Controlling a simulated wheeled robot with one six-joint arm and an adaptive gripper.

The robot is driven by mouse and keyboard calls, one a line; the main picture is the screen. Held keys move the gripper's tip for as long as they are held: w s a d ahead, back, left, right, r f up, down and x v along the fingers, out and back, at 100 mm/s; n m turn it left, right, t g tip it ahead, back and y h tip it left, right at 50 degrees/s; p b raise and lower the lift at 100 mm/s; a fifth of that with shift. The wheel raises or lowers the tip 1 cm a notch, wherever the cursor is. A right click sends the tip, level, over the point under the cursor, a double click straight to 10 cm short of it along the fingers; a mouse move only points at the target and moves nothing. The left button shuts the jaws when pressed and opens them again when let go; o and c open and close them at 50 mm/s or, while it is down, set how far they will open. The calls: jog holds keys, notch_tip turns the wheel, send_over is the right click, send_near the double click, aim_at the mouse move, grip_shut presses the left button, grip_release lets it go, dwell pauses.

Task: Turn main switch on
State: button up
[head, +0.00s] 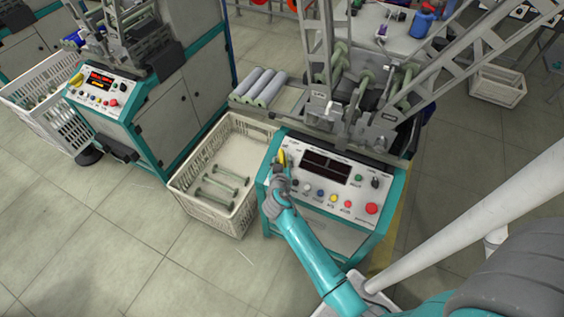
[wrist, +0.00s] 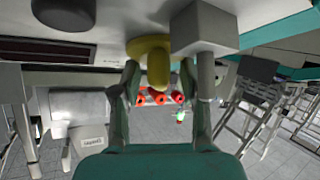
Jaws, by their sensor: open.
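The yellow main switch (head: 283,157) is at the upper left of the near machine's control panel (head: 318,201). Its handle points roughly up and down the panel in the head view. The panel's display (head: 325,166) is dark. My gripper (head: 281,169) is at the switch and partly covers it in the head view. In the wrist view the yellow switch (wrist: 157,62) lies between the two fingers of my gripper (wrist: 159,80). The fingers are open, one on each side of the handle. I cannot tell whether either finger touches it.
Coloured buttons and a red emergency stop (head: 371,208) are on the same panel. A white crate (head: 205,212) with several bobbins stands left of the machine. A second machine (head: 104,92) at the left has a lit red display. Open floor lies in front.

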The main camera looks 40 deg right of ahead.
grip_shut()
jog(key=shift+m, duration=0.4)
jog(key=m+g+h, duration=0.1)
jog(key=m+g, duration=0.1)
jog(key=m, duration=0.1)
jog(key=m+g+h, duration=0.2)
jog(key=m, duration=0.1)
jog(key=m+g, duration=0.3)
jog(key=m, duration=0.1)
jog(key=shift+h, duration=0.4)
jog(key=shift+s+m+g, duration=0.15)
jog(key=shift+m+g, duration=1.15)
jog(key=shift+m, duration=0.5)
